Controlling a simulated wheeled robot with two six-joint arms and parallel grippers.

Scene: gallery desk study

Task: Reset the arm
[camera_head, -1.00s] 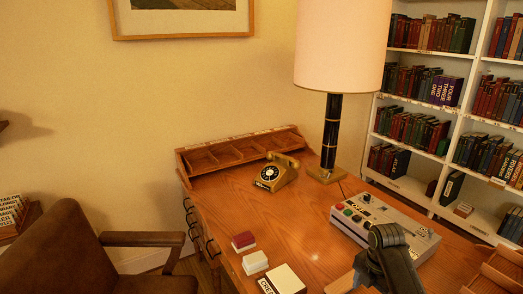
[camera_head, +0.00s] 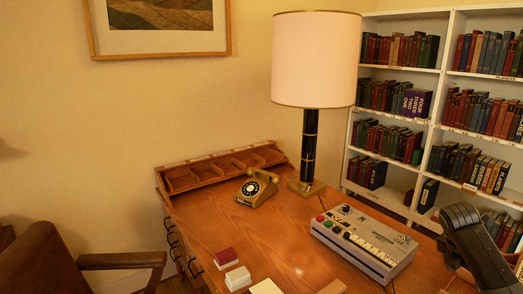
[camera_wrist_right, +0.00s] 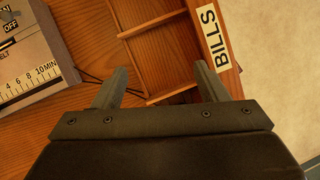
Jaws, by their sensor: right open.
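My right arm (camera_head: 475,245) shows at the lower right of the head view, in front of the shelves and beside the grey device. In the right wrist view my right gripper (camera_wrist_right: 158,85) has its two fingers spread apart with nothing between them. It is above the wooden compartment tray (camera_wrist_right: 165,45) labelled "BILLS". Its fingertips do not show clearly in the head view. My left gripper is not in view.
The desk (camera_head: 225,235) holds a grey device with buttons (camera_head: 363,243), a gold telephone (camera_head: 257,188), a lamp (camera_head: 310,150), a red box (camera_head: 226,257) and a white box (camera_head: 238,278). A brown chair (camera_head: 45,260) stands left; a bookshelf (camera_head: 435,110) stands behind.

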